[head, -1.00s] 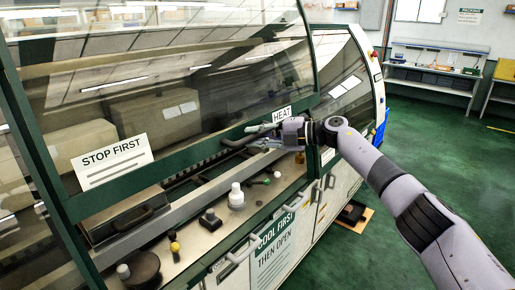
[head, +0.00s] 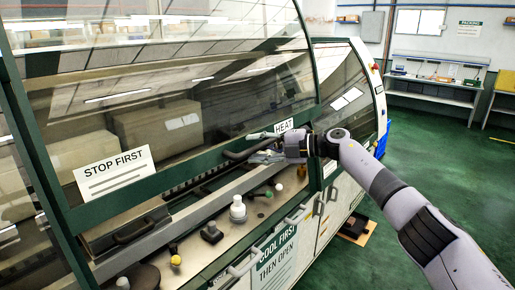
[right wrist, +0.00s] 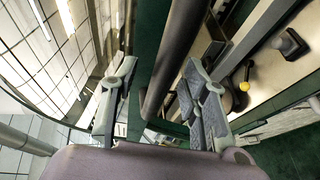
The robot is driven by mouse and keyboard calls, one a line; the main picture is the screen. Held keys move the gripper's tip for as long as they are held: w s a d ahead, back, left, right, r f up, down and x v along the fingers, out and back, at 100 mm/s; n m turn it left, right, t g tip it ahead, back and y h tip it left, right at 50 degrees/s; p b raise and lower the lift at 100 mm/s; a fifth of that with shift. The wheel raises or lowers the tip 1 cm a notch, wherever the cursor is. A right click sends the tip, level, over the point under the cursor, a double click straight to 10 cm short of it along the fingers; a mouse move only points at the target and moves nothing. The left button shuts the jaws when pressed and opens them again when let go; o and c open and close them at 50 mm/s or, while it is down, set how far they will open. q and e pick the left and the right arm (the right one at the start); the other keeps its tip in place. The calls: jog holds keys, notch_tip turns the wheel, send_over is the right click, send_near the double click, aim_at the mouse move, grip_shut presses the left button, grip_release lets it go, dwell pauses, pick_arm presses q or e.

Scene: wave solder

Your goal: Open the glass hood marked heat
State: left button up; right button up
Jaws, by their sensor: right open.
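The glass hood (head: 225,90) has a green frame and a white HEAT label (head: 284,126) near its lower right corner. It looks shut. A dark bar handle (head: 233,154) is on its lower green rail. My right gripper (head: 265,145) is at the right part of this handle, just below and left of the label. In the right wrist view the handle bar (right wrist: 174,60) runs between the two spread fingers of my open right gripper (right wrist: 160,105), with gaps on both sides. My left gripper is not in view.
A STOP FIRST sign (head: 115,172) is on the glass at left. A COOL FIRST! THEN OPEN sign (head: 277,255) is on the front.

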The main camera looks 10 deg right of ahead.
jog(key=v, duration=1.2)
